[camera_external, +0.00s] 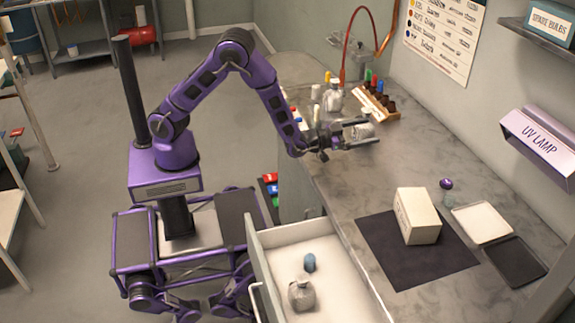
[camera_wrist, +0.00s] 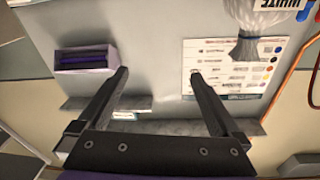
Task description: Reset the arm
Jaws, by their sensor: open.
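My gripper (camera_external: 357,134) is raised at the end of my bent arm, over the left part of the grey bench in the external view. Its two dark fingers are spread wide in the wrist view (camera_wrist: 158,75), with only the wall beyond between them. In the external view a pale, clear object (camera_external: 361,130) shows between or behind the fingers; I cannot tell its exact depth.
The bench carries a cream box (camera_external: 417,215) on a dark mat (camera_external: 385,262), trays (camera_external: 481,222), a glass bottle (camera_external: 334,97) and a wooden rack (camera_external: 379,103). A UV lamp (camera_external: 540,143) juts from the wall.

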